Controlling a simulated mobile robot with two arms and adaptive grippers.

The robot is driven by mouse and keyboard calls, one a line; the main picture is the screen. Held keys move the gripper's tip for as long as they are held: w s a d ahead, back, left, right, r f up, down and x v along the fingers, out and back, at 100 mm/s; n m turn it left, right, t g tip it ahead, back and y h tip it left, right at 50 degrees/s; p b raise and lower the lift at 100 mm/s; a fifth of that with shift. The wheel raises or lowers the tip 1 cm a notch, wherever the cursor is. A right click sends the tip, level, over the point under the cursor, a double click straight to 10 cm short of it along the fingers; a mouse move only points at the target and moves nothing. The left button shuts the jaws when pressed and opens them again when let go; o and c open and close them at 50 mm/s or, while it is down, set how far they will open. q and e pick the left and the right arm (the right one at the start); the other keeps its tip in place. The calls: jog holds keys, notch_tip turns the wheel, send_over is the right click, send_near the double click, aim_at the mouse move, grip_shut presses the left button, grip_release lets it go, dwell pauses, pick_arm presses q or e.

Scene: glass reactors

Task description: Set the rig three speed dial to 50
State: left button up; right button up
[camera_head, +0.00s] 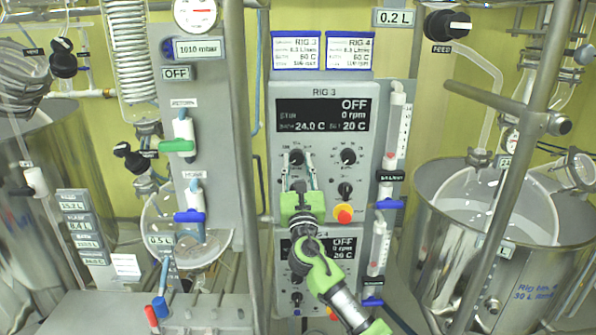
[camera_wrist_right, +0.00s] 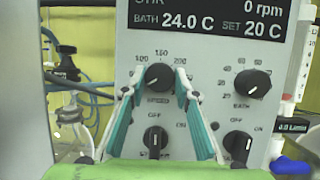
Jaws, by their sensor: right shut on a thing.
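The rig three panel (camera_head: 325,111) is grey, and its display reads OFF, 0 rpm, bath 24.0 C and set 20 C. Its black speed dial (camera_head: 296,157) is at the upper left of the knobs, and it shows in the right wrist view (camera_wrist_right: 158,77). My right gripper (camera_head: 297,176) has its fingertips on either side of this dial, shut on it, as the right wrist view (camera_wrist_right: 159,82) also shows. The scale reads 100, 150 and 200 around the top; lower numbers are hidden by the left finger. The dial's pointer is hard to read. My left gripper is not in view.
A bath dial (camera_wrist_right: 253,84) is to the right of the speed dial. Two lower switches (camera_wrist_right: 156,139) (camera_wrist_right: 238,144) sit below, close to the fingers. A red button (camera_head: 344,213) is at the lower right. A rig four panel (camera_head: 281,246) lies beneath, and a steel vessel (camera_head: 437,250) stands right.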

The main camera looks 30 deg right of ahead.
jog(key=m+b, duration=0.1)
jog(key=m+g+h+b, duration=0.1)
jog(key=m, duration=0.1)
jog(key=m+h+b, duration=0.1)
jog(key=m, duration=0.1)
jog(key=shift+w+a+f+g, duration=0.1)
jog(key=shift+a+f+g, duration=0.05)
jog(key=shift+f+g, duration=0.15)
jog(key=shift+r+m+g+h+b, duration=0.1)
jog(key=shift+m+g+h+b, duration=0.4)
jog(key=shift+m, duration=0.7)
jog(key=shift+r+m+g+h+b, duration=0.1)
jog(key=shift+m+g+h+b, duration=0.4)
jog(key=shift+m, duration=0.7)
jog(key=o, duration=1.1)
jog(key=shift+r, duration=0.2)
notch_tip(320, 180, up, 10)
jog(key=shift+f, duration=0.1)
